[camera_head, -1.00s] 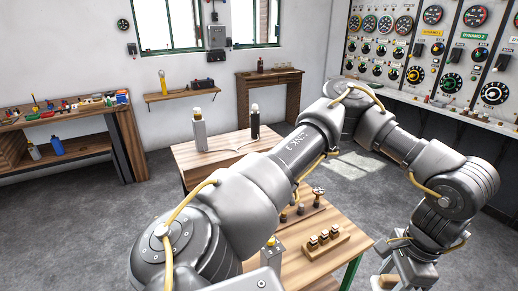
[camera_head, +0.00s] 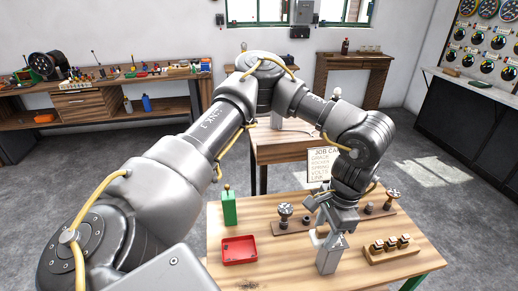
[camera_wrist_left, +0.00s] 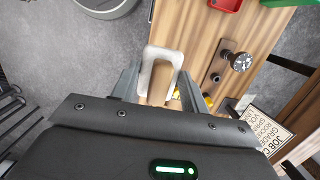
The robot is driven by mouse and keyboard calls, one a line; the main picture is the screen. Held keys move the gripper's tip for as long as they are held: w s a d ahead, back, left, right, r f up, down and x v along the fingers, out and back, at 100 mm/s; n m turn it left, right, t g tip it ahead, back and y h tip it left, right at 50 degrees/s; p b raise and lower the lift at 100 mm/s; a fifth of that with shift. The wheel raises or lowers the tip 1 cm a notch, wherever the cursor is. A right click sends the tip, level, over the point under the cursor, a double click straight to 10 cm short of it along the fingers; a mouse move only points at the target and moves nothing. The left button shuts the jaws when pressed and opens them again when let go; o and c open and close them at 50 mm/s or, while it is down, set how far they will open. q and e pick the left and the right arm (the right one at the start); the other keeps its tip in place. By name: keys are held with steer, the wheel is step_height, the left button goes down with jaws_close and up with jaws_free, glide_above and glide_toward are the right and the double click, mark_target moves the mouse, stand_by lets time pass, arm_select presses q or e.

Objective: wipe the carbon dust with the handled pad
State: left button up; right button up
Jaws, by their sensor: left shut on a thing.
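My left gripper (camera_head: 322,218) is over the workbench in the head view. In the left wrist view, the left gripper (camera_wrist_left: 157,88) is shut on the wooden handle of the handled pad (camera_wrist_left: 150,62), which has a pale, rounded pad face. In the head view only a small pale part of the pad (camera_head: 318,238) shows; the gripper and a grey box hide the rest. A dark smudge that looks like the carbon dust (camera_head: 247,285) lies on the bench at the bottom edge of the head view, left of the gripper. My right gripper is not in view.
A grey box (camera_head: 329,258) stands close by the gripper. A red tray (camera_head: 239,250) and green box (camera_head: 229,210) stand left on the bench. A wooden rack (camera_head: 391,252) with brass pieces is right. Knobbed strips and a job card (camera_head: 320,165) stand behind.

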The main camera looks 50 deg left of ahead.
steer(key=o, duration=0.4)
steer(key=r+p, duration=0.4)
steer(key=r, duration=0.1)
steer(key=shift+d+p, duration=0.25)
steer(key=shift+p, duration=0.1)
arm_select(q)
steer(key=w+d+f+m+t+p, duration=0.15)
steer(key=d+f+m+p, duration=0.3)
steer(key=f+m, duration=0.9)
steer(key=s+a+f+m+t+p, duration=0.1)
steer(key=s+a+f+m+p, duration=0.1)
steer(key=s+a+f+m, duration=0.2)
steer(key=s+a+f+m+t+p, duration=0.1)
steer(key=s+a+f+m, duration=0.3)
steer(key=a+m, duration=0.6)
steer(key=shift+s+a+f+h+p, duration=0.3)
steer(key=shift+s+a+f+p, duration=0.05)
steer(key=shift+s+a+p, duration=0.4)
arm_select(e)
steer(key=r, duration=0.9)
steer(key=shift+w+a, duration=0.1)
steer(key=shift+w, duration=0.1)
